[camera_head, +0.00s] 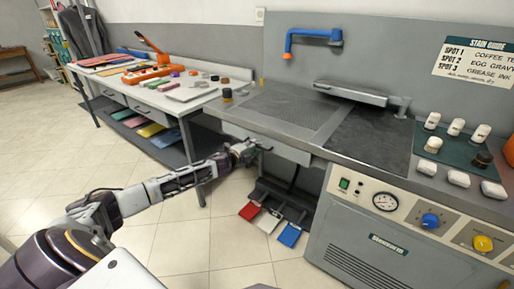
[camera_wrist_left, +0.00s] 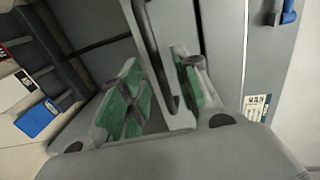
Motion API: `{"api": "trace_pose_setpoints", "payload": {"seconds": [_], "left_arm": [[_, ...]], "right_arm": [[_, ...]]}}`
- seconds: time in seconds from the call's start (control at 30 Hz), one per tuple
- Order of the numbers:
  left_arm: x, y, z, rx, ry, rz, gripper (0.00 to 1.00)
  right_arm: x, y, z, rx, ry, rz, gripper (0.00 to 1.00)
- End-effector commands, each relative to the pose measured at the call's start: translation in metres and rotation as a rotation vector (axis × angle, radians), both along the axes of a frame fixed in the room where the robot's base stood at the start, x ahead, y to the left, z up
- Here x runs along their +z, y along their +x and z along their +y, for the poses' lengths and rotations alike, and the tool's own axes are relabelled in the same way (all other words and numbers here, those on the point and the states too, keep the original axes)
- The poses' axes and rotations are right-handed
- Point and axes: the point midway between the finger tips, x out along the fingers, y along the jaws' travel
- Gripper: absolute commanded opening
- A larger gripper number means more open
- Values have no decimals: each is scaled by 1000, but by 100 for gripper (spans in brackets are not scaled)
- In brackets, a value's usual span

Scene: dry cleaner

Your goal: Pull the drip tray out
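The drip tray (camera_head: 286,151) is a grey drawer-like front under the worktop of the spotting table, in the middle of the head view. My left gripper (camera_head: 262,148) is at its left part. In the left wrist view the tray's grey front (camera_wrist_left: 172,30) is close up, with a dark bar handle (camera_wrist_left: 151,45) on it. The left gripper's green-padded fingers (camera_wrist_left: 162,92) stand apart, one on each side of the handle's lower end. I see a gap and no clear contact. My right gripper is not in view.
Red, white and blue pedals (camera_head: 268,223) lie on the floor below the tray. The control cabinet (camera_head: 385,240) stands to the right. A white table (camera_head: 190,100) with tools is at left.

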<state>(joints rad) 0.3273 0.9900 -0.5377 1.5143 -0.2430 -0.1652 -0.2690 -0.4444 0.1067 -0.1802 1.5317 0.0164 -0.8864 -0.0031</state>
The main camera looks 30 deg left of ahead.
Motion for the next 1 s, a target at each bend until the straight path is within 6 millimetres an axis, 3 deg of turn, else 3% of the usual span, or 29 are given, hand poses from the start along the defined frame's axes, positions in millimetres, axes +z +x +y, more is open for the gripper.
{"api": "trace_pose_setpoints", "payload": {"seconds": [0.4, 0.83, 1.0], "left_arm": [[-3, 18, -2, -1, 0, -1, 32], [-4, 20, -2, -1, 1, 0, 32], [-4, 20, -2, -1, 1, 0, 11]], "right_arm": [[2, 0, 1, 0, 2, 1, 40], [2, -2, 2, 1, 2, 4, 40], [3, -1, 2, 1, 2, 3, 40]]}}
